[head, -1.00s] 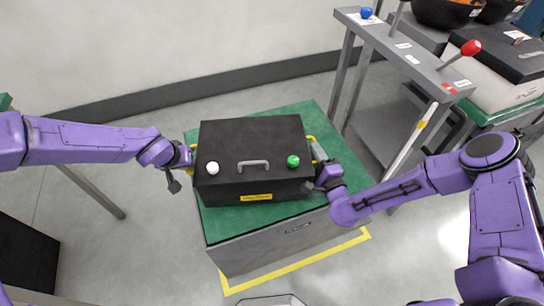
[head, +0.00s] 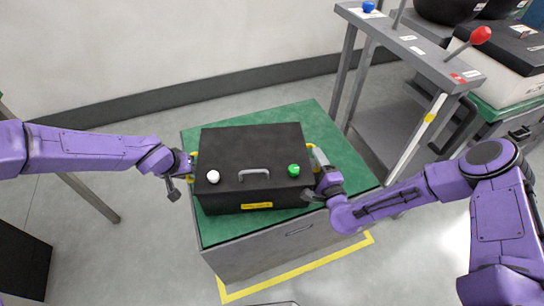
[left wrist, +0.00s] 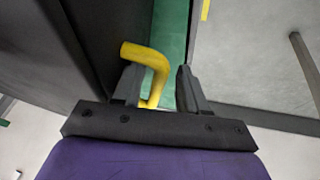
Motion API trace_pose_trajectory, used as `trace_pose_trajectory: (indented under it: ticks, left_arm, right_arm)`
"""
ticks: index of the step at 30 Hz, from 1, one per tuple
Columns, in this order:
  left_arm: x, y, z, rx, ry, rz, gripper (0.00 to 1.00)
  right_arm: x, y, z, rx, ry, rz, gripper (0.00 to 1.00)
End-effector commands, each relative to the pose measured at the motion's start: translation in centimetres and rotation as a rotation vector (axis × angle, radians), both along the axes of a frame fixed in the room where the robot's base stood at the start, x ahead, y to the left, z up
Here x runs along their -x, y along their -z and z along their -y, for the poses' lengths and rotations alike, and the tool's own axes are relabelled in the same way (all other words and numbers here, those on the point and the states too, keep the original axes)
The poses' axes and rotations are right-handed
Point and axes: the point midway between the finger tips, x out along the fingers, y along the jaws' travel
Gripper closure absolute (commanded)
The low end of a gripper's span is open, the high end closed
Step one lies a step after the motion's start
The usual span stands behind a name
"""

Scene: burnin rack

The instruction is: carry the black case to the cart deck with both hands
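The black case (head: 253,150) sits on the green top (head: 218,228) of a grey stand, fairly square to me. Its lid has a grey handle, a white knob and a green knob. A yellow side handle (left wrist: 152,60) shows in the left wrist view. My left gripper (head: 188,168) is at the case's left side. Its fingers (left wrist: 160,88) are apart on either side of that handle, with a gap visible to one finger. My right gripper (head: 318,180) is at the right side handle; its fingers are too small and hidden to judge. I cannot tell which surface is the cart deck.
A grey frame (head: 425,52) with a blue knob and a red knob stands right of the green top. Behind it are black bowls and a black-lidded white box (head: 515,70). Yellow tape (head: 300,270) marks the floor. A dark box (head: 22,255) is lower left.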

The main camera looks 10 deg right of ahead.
Motion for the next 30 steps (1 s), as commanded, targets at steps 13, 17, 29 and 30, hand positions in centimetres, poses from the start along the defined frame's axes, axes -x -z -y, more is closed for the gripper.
trace_pose_trajectory:
  ticks: [13, 17, 29, 30]
  left_arm:
    - [2.0, -5.3, -0.9, 0.007, -0.002, 0.006, 0.55]
    - [3.2, -8.2, -1.6, 0.005, -0.002, 0.006, 0.55]
    - [4.5, -10.9, -2.2, 0.001, 0.001, -0.001, 0.55]
    - [4.5, -10.9, -2.2, 0.001, 0.001, -0.001, 0.55]
  right_arm:
    - [0.0, 0.0, 0.0, 0.0, -0.001, -0.001, 0.55]
    - [0.0, 0.0, -0.1, 0.0, -0.001, -0.001, 0.55]
    - [2.1, 0.2, 0.4, 0.0, -0.001, -0.004, 0.55]
    - [3.1, 0.1, 0.6, -0.001, -0.001, -0.004, 0.55]
